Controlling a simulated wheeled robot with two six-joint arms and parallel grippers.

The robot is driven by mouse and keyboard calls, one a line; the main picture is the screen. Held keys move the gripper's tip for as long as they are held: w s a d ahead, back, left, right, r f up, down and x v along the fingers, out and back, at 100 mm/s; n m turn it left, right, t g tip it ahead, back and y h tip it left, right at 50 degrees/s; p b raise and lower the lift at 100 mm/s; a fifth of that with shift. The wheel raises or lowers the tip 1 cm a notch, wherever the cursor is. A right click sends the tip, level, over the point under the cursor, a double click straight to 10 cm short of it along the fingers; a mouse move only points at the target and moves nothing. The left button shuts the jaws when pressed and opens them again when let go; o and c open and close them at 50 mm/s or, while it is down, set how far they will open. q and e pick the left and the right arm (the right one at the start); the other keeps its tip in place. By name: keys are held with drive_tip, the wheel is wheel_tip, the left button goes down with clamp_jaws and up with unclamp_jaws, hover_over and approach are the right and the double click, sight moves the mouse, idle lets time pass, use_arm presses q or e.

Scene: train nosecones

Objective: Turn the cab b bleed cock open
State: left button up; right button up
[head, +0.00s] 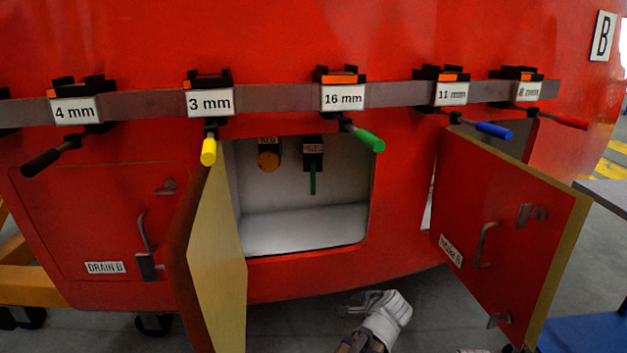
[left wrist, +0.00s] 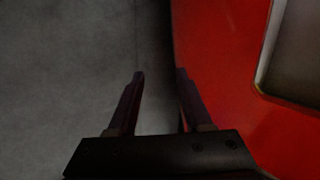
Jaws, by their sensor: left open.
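The red nosecone marked B has an open compartment (head: 300,228) at its middle. Inside hang a small green lever (head: 313,180), pointing straight down from a dark block, and a round orange knob (head: 268,161) to its left. Both have small labels too blurred to read, so I cannot tell for certain which is the bleed cock. My left gripper (head: 349,303) is below and in front of the compartment, apart from everything. In the left wrist view my left gripper (left wrist: 160,75) has its fingers apart with nothing between them. My right gripper is not in view.
An open door (head: 222,255) stands out at the compartment's left; another open door (head: 510,220) stands at right. The left DRAIN B door (head: 90,225) is shut. Several coloured handles, such as the green one (head: 365,138), hang from the rail (head: 275,97) above.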

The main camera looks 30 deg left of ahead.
use_arm(q)
drive_tip(key=w+a+r+m+t+y+p, duration=0.25)
drive_tip(key=w+a+r+m, duration=0.35)
drive_tip(key=a+r, duration=0.45)
drive_tip(key=m+t+p, duration=0.3)
drive_tip(key=m+t, duration=0.4)
drive_tip(key=m, duration=0.7)
approach(313, 185)
drive_tip(key=x, duration=0.3)
drive_tip(key=shift+g+y, duration=0.25)
drive_tip(key=shift+y, duration=0.2)
drive_tip(key=shift+x, duration=3.85)
drive_tip(key=shift+d, duration=0.2)
clamp_jaws()
